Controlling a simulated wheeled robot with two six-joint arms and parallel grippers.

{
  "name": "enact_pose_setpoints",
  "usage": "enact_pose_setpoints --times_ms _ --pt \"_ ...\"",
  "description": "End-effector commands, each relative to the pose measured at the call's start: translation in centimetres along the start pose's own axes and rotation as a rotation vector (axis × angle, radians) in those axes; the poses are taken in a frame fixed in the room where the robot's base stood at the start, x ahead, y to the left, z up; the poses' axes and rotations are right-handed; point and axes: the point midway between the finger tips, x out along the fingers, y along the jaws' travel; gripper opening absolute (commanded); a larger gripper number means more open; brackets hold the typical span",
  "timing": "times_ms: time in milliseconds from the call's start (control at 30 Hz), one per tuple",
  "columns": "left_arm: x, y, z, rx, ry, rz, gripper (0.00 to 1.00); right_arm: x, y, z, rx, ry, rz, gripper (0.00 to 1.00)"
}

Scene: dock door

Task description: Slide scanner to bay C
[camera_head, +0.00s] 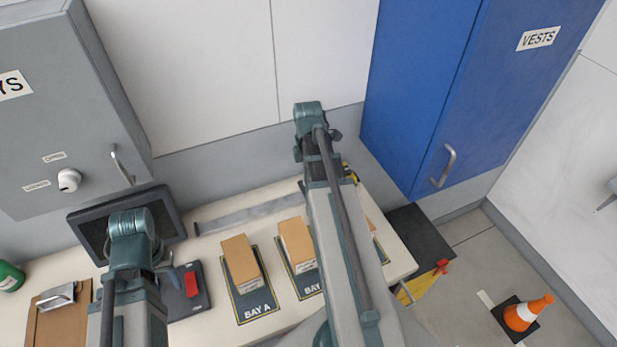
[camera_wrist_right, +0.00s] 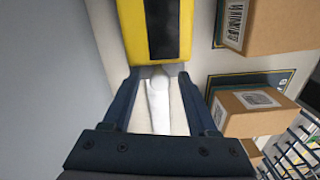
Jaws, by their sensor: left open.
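The yellow scanner with a black panel (camera_wrist_right: 158,30) lies just beyond my right gripper's fingertips (camera_wrist_right: 160,73) in the right wrist view. The fingers are apart; contact with the scanner is unclear. In the head view only a small yellow piece of the scanner (camera_head: 350,173) shows behind my right arm, which hides the right gripper. A mat labelled BAY A (camera_head: 258,311) and a second mat (camera_head: 308,288) each bear a cardboard box. A third mat (camera_head: 381,252) is mostly hidden by my arm; its label cannot be read. My left gripper (camera_head: 168,272) is open, largely hidden by its arm.
A grey metal strip (camera_head: 250,213) lies along the table's back. A dark screen (camera_head: 90,230), a red object (camera_head: 192,284) and a clipboard (camera_head: 55,325) are at left. A blue VESTS cabinet (camera_head: 450,80) stands at right, with a cone (camera_head: 525,313) on the floor.

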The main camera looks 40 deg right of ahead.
Motion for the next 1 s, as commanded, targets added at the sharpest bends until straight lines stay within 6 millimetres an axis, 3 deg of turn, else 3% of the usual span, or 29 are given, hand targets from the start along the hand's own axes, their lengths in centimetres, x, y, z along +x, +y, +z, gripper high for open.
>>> enact_pose_setpoints --times_ms 467,1000 --pt "-0.9 -0.1 0.1 -0.002 0.0 0.0 0.5 -1.0 0.0 -0.1 0.0 0.001 0.0 0.62" --pt "-8.2 -0.8 0.5 -0.011 -0.001 0.002 0.5 -8.3 0.0 0.0 0.0 0.002 0.0 0.62"
